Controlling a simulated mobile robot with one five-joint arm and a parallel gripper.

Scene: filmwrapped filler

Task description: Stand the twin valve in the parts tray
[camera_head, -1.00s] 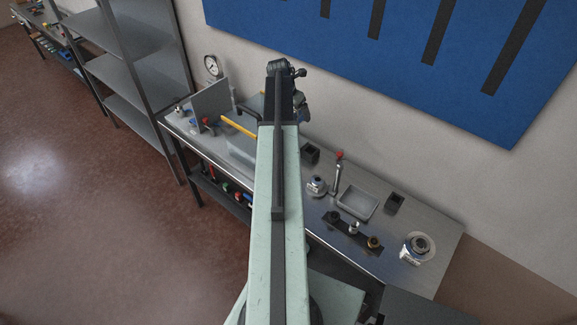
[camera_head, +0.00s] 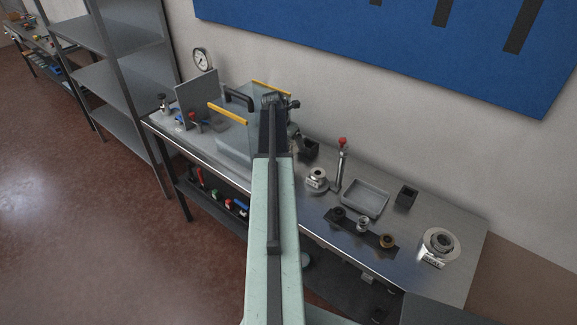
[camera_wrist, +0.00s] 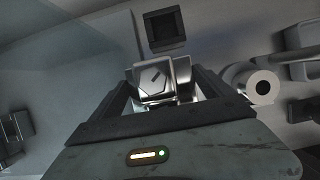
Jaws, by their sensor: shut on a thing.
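My gripper (camera_wrist: 165,96) is shut on a shiny metal piece (camera_wrist: 153,78) in the wrist view. It has a squarish, faceted end with a dark slot and looks like the twin valve, though its lower part is hidden between the fingers. In the head view my arm hides the fingers and the held piece; my wrist is over the bench, beside the clear box. The parts tray (camera_head: 364,211) appears to be the shallow grey rectangular tray on the bench, right of my arm. Its visible floor is empty.
A red-topped post (camera_head: 340,160) and a round metal fitting (camera_head: 316,181) stand left of the tray. A small black box (camera_head: 406,197) is right of it. A dark strip with several fittings (camera_head: 362,233) lies in front. A clear box with yellow bars (camera_head: 232,140) is at left.

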